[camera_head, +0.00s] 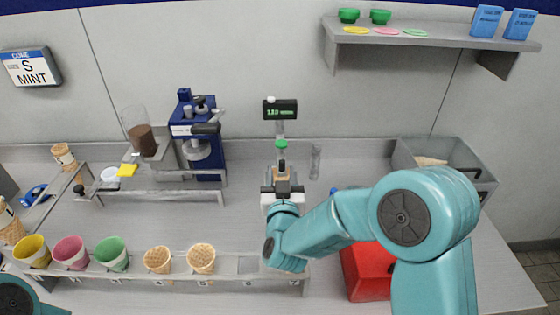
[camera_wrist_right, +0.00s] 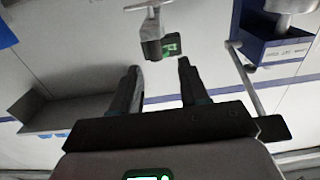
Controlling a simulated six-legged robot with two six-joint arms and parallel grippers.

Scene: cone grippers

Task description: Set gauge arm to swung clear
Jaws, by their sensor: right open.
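A grey post with a small dark digital display (camera_head: 281,109) and a green knob (camera_head: 281,143) stands at the back middle of the counter. The display also shows in the wrist view (camera_wrist_right: 171,45), beyond my fingertips. I cannot clearly tell a separate gauge arm or its angle. My right gripper (camera_head: 282,178) is just in front of the post, below the green knob in the head view. In the wrist view its two fingers (camera_wrist_right: 160,65) are spread, with nothing visibly held between them. My left gripper is out of view.
A blue machine (camera_head: 196,135) stands left of the post, and a clear tube (camera_head: 315,161) is close on its right. A cone rack (camera_head: 225,270) runs along the front. A red box (camera_head: 366,272) and a grey bin (camera_head: 446,165) are on the right.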

